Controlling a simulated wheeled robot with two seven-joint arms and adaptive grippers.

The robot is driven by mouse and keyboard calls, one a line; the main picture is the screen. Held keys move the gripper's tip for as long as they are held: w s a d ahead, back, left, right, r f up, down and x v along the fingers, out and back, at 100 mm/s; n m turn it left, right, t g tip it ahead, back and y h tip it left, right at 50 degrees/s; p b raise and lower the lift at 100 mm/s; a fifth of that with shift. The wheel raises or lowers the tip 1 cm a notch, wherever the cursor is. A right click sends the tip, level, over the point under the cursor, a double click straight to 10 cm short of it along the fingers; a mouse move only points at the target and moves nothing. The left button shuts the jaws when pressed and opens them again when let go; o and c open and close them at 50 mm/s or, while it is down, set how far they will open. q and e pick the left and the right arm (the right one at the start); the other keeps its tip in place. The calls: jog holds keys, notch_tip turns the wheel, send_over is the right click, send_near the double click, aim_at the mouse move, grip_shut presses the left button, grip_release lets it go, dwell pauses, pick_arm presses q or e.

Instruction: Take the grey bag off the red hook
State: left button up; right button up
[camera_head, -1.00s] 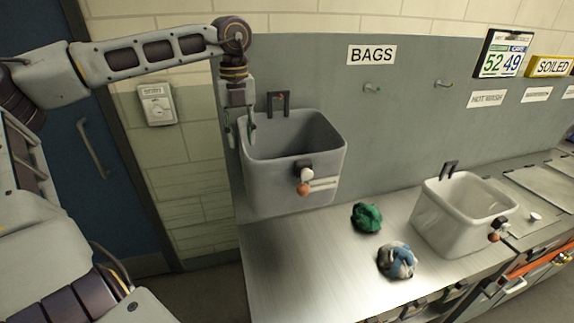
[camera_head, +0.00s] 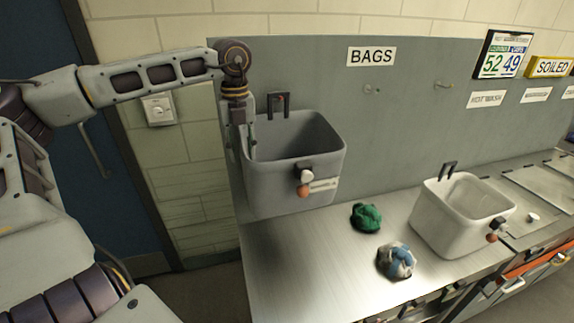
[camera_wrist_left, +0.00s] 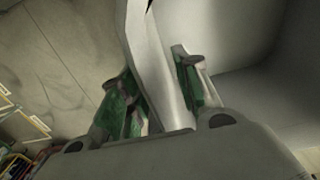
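The grey bag (camera_head: 312,180) looks like an open-topped tub and hangs against the grey panel, its dark bracket (camera_head: 279,105) showing a small red spot that may be the red hook. An orange ball and a white ball sit on its front. My left gripper (camera_head: 246,150) is at the bag's left rim, pointing down, one finger inside the bag. In the left wrist view its green-padded fingers (camera_wrist_left: 160,88) stand on both sides of the rim (camera_wrist_left: 152,55), apart; firm contact is not clear. My right gripper is not in view.
A green cloth bundle (camera_head: 366,217) and a blue-white bundle (camera_head: 396,261) lie on the metal counter (camera_head: 300,265). A white tub (camera_head: 455,225) stands at the right.

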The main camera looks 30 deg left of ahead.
pick_arm(q)
jog(key=shift+f, duration=0.95)
jog(key=shift+c, duration=0.2)
grip_shut()
